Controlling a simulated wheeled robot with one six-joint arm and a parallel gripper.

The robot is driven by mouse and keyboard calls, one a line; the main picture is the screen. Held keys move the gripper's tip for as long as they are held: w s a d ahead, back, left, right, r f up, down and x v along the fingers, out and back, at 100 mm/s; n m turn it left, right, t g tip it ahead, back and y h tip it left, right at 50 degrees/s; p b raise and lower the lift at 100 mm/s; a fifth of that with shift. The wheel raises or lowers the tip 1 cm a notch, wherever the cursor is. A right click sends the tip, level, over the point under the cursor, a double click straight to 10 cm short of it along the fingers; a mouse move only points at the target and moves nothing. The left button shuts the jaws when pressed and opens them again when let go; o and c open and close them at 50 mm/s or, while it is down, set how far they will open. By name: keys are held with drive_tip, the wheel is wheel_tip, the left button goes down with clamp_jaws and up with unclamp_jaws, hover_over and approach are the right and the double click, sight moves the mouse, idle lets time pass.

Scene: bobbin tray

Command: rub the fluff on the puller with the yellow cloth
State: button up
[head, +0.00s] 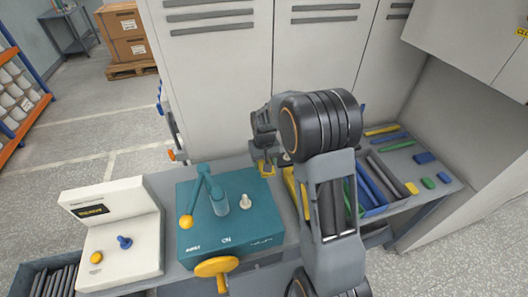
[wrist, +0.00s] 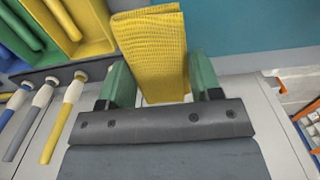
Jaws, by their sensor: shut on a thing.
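My gripper (head: 266,162) is shut on the yellow cloth (wrist: 155,50), a folded waffle-weave piece standing up between its green fingers. In the head view the cloth (head: 266,171) shows small, close to the back right edge of the teal machine. That teal box (head: 230,245), which may be the puller, carries a lever with a yellow ball, a short teal post and a pale knob. Its front has a yellow handle. In the wrist view a teal surface (wrist: 245,25) lies beyond the cloth, with a gap between. I cannot make out any fluff.
A white device (head: 118,240) with a yellow and a blue knob stands left of the machine. My arm hides part of the trays of coloured rods (head: 372,190) at right. Tall lockers (head: 215,80) rise behind.

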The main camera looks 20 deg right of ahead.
drive_tip(key=shift+r+p, duration=0.65)
drive_tip(key=shift+r, duration=0.6)
drive_tip(key=shift+d+f, duration=0.1)
